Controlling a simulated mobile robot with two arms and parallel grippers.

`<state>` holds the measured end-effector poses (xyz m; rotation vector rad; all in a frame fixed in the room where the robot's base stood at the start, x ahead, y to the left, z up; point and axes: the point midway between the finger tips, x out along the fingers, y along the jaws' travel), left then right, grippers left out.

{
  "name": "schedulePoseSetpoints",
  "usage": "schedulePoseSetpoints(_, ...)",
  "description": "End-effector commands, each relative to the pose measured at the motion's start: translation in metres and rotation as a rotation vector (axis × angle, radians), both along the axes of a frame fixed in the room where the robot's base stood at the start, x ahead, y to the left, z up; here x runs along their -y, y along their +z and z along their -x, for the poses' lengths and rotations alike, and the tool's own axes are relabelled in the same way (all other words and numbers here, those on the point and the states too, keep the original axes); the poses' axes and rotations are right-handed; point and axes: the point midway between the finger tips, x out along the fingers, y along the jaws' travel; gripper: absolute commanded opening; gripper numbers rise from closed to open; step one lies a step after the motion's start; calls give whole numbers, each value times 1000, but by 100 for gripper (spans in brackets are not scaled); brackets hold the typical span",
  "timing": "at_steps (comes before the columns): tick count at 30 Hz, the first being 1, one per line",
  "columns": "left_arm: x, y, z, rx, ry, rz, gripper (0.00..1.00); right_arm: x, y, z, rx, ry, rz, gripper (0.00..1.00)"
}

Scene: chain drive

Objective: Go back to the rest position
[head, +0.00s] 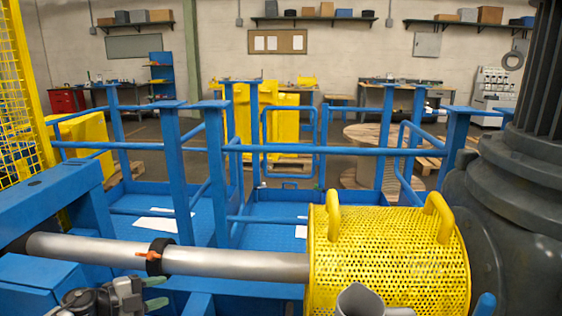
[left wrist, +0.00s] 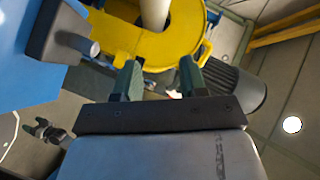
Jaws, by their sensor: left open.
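My left gripper (head: 156,292) is low at the left in the head view. Its two green-tipped fingers are apart with nothing between them. It is in front of and below the silver shaft (head: 235,263), which carries a black collar (head: 158,257) with an orange part. In the left wrist view the open fingers (left wrist: 158,80) point toward the yellow guard (left wrist: 125,35), apart from it. What looks like my right gripper (left wrist: 45,131) shows small at the left of the left wrist view; its jaw opening is unclear.
The perforated yellow guard with two handles (head: 390,262) stands at the front right, beside a large dark grey machine housing (head: 515,190). A blue beam (head: 60,205) is at left. Blue railings (head: 310,150) stand behind the shaft. A yellow mesh fence (head: 20,90) is far left.

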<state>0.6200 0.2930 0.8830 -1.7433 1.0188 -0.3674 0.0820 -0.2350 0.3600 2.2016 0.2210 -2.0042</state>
Motion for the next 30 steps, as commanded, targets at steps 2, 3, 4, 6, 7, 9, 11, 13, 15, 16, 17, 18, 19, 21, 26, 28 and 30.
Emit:
schedulePoseSetpoints(2,40,-11,7,15,70,100,42,0,0,1,-1,0,0,72)
schedulePoseSetpoints(3,57,-15,11,19,127,154,42,1,0,1,-1,0,0,72)
schedulePoseSetpoints(4,69,-17,15,16,173,196,42,1,0,1,-1,0,0,72)
schedulePoseSetpoints(6,89,-22,26,-6,295,284,42,1,0,1,-2,0,1,72)
schedulePoseSetpoints(7,95,-25,32,-24,350,318,42,1,0,1,-2,0,1,72)
schedulePoseSetpoints(9,104,-32,47,-83,486,387,42,1,0,1,-2,0,1,72)
schedulePoseSetpoints(11,109,-40,64,-150,604,435,42,1,0,1,-2,0,1,72)
schedulePoseSetpoints(13,109,-51,87,-249,744,474,42,1,0,1,-3,0,2,72)
schedulePoseSetpoints(15,107,-64,114,-366,880,496,42,1,0,1,-3,0,2,72)
schedulePoseSetpoints(16,105,-69,127,-420,936,498,42,1,0,1,-3,0,2,72)
schedulePoseSetpoints(17,104,-75,142,-478,990,499,42,1,0,1,-3,0,2,72)
schedulePoseSetpoints(18,101,-81,160,-554,1056,496,42,1,0,1,-3,0,2,72)
schedulePoseSetpoints(19,99,-86,174,-609,1100,491,42,1,0,1,-3,0,2,72)
schedulePoseSetpoints(21,96,-94,203,-721,1182,470,42,1,0,1,-3,0,2,72)
schedulePoseSetpoints(26,91,-103,257,-919,1300,417,42,1,0,2,-4,0,2,72)
schedulePoseSetpoints(28,89,-105,277,-992,1336,396,42,1,0,2,-4,0,2,72)
schedulePoseSetpoints(30,88,-106,296,-1060,1367,372,42,1,0,2,-4,0,2,72)
